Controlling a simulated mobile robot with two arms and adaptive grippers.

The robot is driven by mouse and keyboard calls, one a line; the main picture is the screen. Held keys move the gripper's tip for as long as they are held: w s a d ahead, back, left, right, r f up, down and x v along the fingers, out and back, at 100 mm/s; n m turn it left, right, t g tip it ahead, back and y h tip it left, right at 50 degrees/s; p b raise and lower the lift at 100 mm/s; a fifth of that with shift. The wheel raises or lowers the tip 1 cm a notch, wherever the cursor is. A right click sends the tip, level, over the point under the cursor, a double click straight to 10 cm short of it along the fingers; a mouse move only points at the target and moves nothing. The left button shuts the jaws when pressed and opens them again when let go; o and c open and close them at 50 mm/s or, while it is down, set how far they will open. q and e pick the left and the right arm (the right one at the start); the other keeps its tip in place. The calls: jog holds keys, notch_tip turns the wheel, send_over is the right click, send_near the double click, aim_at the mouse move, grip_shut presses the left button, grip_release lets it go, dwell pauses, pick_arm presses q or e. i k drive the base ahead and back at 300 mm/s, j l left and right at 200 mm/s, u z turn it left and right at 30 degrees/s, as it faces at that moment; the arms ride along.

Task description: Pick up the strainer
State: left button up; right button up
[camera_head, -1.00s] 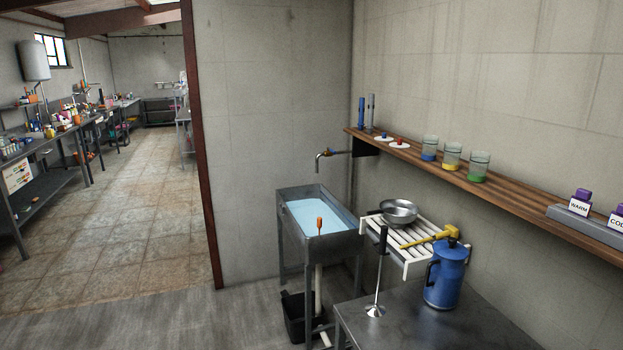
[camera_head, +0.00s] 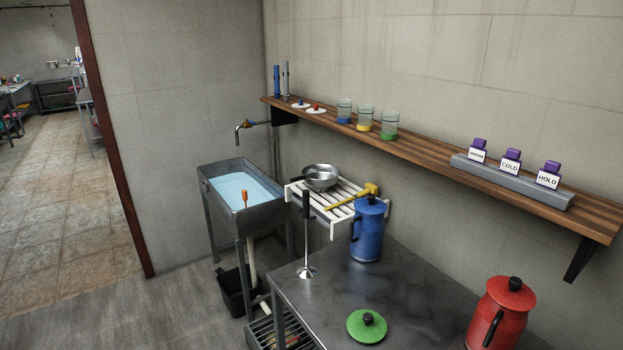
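A round, shiny metal bowl shape (camera_head: 320,178), which looks like the strainer, rests on the white slatted rack (camera_head: 350,222) between the sink and the steel table. I cannot make out any mesh or holes in it at this size. A yellow tool (camera_head: 352,198) lies on the same rack, to the right of the bowl. Neither of my grippers shows in the head view.
A sink of pale blue liquid (camera_head: 268,213) stands left of the rack. The steel table (camera_head: 420,285) holds a black-handled upright tool (camera_head: 307,245), a blue jug (camera_head: 368,236), a green lid (camera_head: 366,326) and a red jug (camera_head: 500,312). A wooden shelf (camera_head: 425,150) runs above.

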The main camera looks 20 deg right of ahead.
aim_at(321, 177)
jog(key=j+z, duration=0.1)
jog(key=z, duration=2.25)
jog(key=u, duration=1.8)
jog(key=i+j+z, duration=0.35)
jog(key=i+j, duration=0.2)
jog(key=i+j+z, duration=0.3)
jog(key=i+j, duration=0.25)
jog(key=j, duration=0.1)
